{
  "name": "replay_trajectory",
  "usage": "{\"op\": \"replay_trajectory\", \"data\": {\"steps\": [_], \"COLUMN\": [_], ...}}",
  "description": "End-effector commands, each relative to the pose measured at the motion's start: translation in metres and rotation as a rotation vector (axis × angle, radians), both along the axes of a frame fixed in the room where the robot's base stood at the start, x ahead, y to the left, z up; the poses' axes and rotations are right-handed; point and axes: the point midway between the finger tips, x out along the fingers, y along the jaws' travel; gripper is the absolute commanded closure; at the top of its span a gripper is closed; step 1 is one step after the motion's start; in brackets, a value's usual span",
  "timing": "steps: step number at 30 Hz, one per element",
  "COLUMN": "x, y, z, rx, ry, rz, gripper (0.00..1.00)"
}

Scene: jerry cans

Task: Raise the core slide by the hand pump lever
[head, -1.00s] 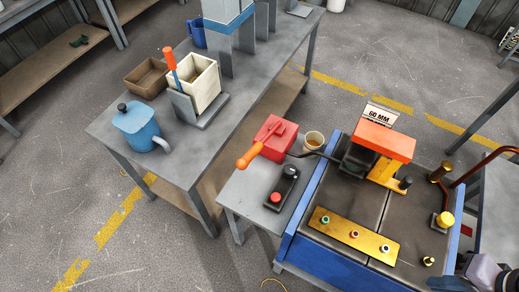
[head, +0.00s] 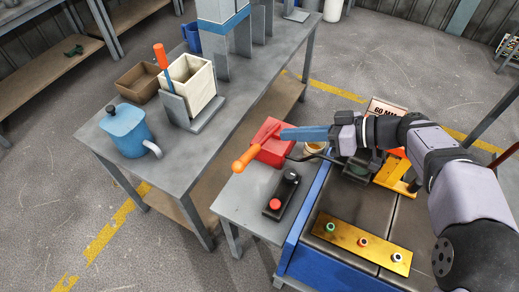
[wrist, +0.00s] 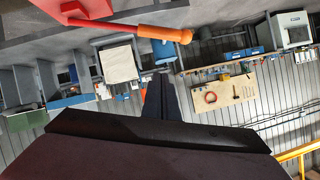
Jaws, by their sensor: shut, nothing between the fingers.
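The hand pump is a red block (head: 272,151) on the small grey side table. Its red lever ends in an orange grip (head: 246,160) slanting down to the left; in the wrist view the orange grip (wrist: 163,33) crosses the top. My gripper (head: 284,134) reaches in from the right, its blue fingers shut and empty. In the head view its tips overlap the pump's top near the lever's base; in the wrist view the dark fingertips (wrist: 160,78) appear apart from the grip. A yellow bracket (head: 394,178) with an orange top is partly hidden by my arm; I cannot tell which part is the core slide.
A control box (head: 281,195) with red and black knobs stands in front of the pump. A brass plate (head: 362,243) lies on the blue-edged table. The left bench holds a blue jug (head: 128,130) and white box (head: 190,84).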

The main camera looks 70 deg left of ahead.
Motion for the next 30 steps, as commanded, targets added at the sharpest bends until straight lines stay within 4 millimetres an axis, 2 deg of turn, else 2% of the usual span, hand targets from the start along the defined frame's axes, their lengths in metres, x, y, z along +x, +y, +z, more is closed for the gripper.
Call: {"op": "replay_trajectory", "data": {"steps": [17,23,30], "x": [-0.009,-0.027,-0.06], "y": [0.006,0.019,0.042], "z": [-0.002,-0.011,-0.028], "rx": [0.008,0.005,0.005], "ry": [0.0,0.001,0.002], "rz": [0.006,0.008,0.008], "gripper": [1.0,1.0,1.0]}}
